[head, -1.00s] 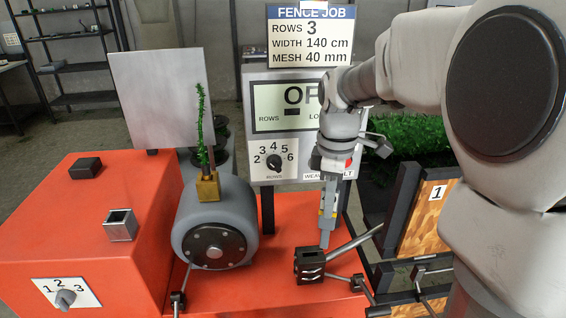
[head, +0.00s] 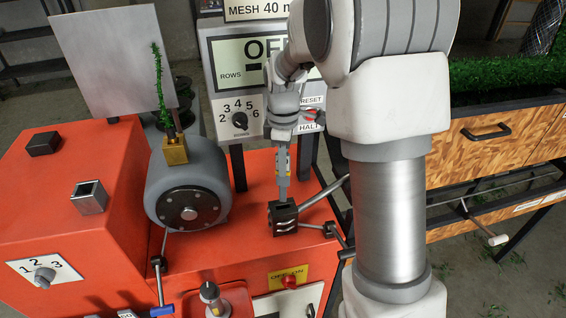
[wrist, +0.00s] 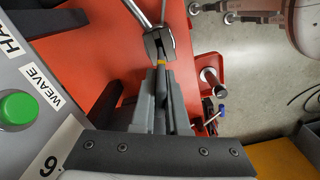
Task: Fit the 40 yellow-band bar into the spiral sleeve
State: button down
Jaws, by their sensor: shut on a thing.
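My gripper (head: 283,188) points down just above a dark slotted block (head: 283,217), which looks like the spiral sleeve, on the red machine deck. In the wrist view, my gripper (wrist: 163,100) is shut on a thin dark bar with a yellow band (wrist: 161,62). The band shows between the fingertips and the dark sleeve (wrist: 158,46). The bar's lower end is at or in the sleeve. How deep it sits is hidden. The number on the bar cannot be read.
A grey drum (head: 190,192) stands left of the sleeve. A handle rod (head: 325,200) slants up to its right. A control panel (head: 238,100) with an OFF display stands behind. Wooden drawers (head: 495,140) are at right.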

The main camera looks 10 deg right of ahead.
jog(key=shift+f+b, duration=0.45)
jog(key=shift+f, duration=0.15)
jog(key=c, duration=0.9)
grip_release()
jog(key=shift+r+p, duration=0.45)
jog(key=shift+r, duration=0.1)
notch_tip(320, 180, up, 12)
jog(key=shift+s+r, duration=0.1)
jog(key=shift+s+r+m+t, duration=0.35)
jog(key=shift+s+m+t, duration=0.6)
jog(key=shift+s+m, duration=2.1)
jog(key=shift+s+r+m+t, duration=0.3)
jog(key=shift+s+m+t, duration=0.9)
jog(key=shift+s, duration=3.5)
jog(key=shift+s+r+m+t, duration=0.35)
jog(key=shift+s+m+t, duration=0.3)
jog(key=shift+s+m, duration=2.55)
